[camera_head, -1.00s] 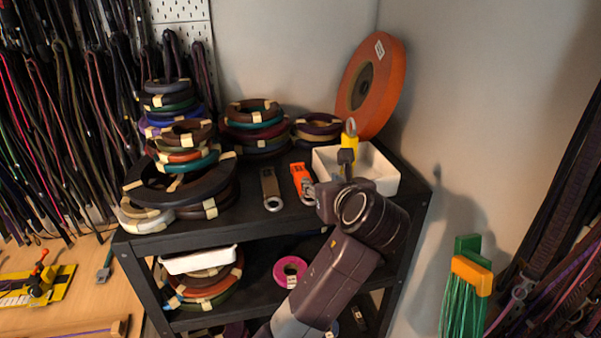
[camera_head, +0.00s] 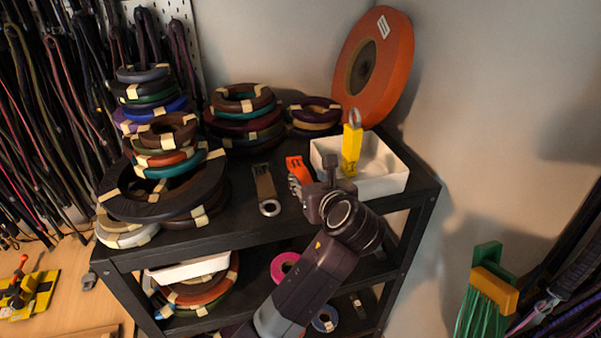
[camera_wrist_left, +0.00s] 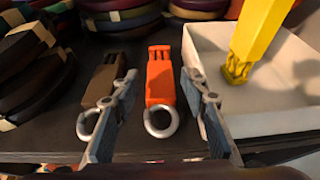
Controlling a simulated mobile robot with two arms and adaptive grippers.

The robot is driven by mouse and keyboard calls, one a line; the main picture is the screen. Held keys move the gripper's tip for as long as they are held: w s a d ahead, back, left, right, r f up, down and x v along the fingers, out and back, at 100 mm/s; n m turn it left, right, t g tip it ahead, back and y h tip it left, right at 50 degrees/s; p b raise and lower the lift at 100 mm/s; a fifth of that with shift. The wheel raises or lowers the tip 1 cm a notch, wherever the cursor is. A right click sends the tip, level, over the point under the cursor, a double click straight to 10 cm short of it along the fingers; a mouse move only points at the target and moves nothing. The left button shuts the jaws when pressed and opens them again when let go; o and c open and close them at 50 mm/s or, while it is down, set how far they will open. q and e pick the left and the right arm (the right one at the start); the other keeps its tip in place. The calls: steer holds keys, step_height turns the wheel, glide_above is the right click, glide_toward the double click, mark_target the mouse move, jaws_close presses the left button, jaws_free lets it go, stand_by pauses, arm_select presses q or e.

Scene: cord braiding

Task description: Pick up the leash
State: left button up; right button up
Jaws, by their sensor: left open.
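Three short strap-like pieces with metal rings are at the front of the black shelf's top; the pictures do not tell which is the leash. An orange one (camera_head: 297,170) lies flat with its ring toward me, and a brown one (camera_head: 265,188) lies to its left. A yellow one (camera_head: 351,150) stands upright in a white tray (camera_head: 384,188). My left gripper (camera_head: 318,178) is open and hides part of the orange piece. In the left wrist view the orange piece (camera_wrist_left: 160,78) shows between the two spread fingers, with nothing held. My right gripper is out of view.
Stacked banded rings (camera_head: 165,190) fill the shelf's left side. A big orange disc (camera_head: 385,60) leans at the back right. The white tray's wall is close to my right finger in the left wrist view. Hanging straps (camera_head: 60,110) line the left wall.

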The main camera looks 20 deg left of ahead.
mark_target(301, 172)
arm_select(q)
steer(key=x, duration=0.2)
steer(key=shift+w+a+f, duration=0.15)
steer(key=shift+f, duration=0.25)
steer(key=shift+p+x, duration=0.5)
steer(key=shift+x, duration=0.55)
steer(key=x, duration=0.3)
steer(key=shift+p, duration=0.4)
steer(key=shift+w+a+f, duration=0.15)
steer(key=shift+w+f, duration=0.1)
steer(key=shift+w, duration=0.05)
steer(key=shift+s+r, duration=0.1)
steer(key=c, duration=1)
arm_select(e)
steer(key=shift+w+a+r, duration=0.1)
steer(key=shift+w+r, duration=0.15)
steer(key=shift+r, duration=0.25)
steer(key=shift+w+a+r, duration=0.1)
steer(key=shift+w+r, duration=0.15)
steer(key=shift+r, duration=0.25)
